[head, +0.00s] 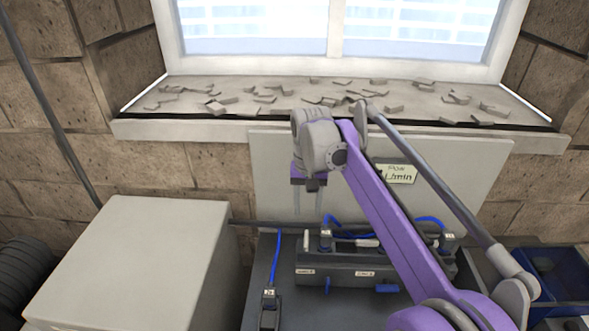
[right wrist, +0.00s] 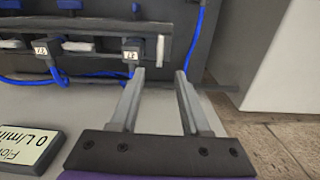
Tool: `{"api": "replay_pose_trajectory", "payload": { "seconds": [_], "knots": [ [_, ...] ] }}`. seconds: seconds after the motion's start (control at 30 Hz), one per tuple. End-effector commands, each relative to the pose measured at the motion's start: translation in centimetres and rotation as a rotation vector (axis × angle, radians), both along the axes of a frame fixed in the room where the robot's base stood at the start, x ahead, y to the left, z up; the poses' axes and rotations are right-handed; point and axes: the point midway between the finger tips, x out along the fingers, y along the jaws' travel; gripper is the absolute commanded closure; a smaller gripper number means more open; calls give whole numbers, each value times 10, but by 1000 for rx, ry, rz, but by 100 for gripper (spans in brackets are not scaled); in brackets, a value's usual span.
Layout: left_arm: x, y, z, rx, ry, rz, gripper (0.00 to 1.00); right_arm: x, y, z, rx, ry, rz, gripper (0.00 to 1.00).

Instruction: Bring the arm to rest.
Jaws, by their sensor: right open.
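My right arm (head: 393,225), purple and grey, comes in from the lower right of the head view and bends down over the bench. My right gripper (head: 308,210) hangs from it, its fingers pointing down in front of the grey panel. In the right wrist view the right gripper (right wrist: 160,75) is open, with nothing between its two grey fingers. My left gripper is in neither view.
A dark manifold (head: 345,276) with blue hoses lies below the gripper. A flow display (head: 396,174) sits on the grey panel (head: 275,165). A large pale box (head: 150,245) stands left, and a blue bin (head: 560,270) right. Broken chips litter the window sill (head: 200,128).

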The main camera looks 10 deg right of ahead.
Motion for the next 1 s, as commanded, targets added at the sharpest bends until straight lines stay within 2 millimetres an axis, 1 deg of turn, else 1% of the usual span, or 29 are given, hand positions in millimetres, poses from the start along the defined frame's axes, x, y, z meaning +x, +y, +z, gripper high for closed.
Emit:
{"api": "replay_pose_trajectory", "payload": {
  "seconds": [0.13, 0.23, 0.37, 0.47, 0.67, 0.7, 0.77, 0.8, 0.9, 1.0],
  "knots": [
    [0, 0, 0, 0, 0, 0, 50, -4, -2, 0, 1, -8, 3, 53],
    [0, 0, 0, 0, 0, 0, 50, -17, -7, 0, 4, -35, 13, 53],
    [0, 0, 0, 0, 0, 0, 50, -47, -18, -4, 7, -97, 40, 53],
    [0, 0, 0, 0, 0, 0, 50, -76, -28, -13, 7, -153, 65, 53],
    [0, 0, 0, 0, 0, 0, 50, -138, -44, -43, 0, -267, 113, 53],
    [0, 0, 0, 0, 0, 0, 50, -150, -46, -50, -4, -289, 123, 53],
    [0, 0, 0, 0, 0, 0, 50, -170, -50, -63, -9, -322, 138, 53],
    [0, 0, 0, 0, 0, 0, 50, -182, -53, -73, -13, -344, 147, 53],
    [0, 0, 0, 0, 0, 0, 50, -212, -58, -97, -26, -397, 169, 53],
    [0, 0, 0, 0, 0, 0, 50, -236, -62, -118, -37, -439, 188, 53]
  ]
}}
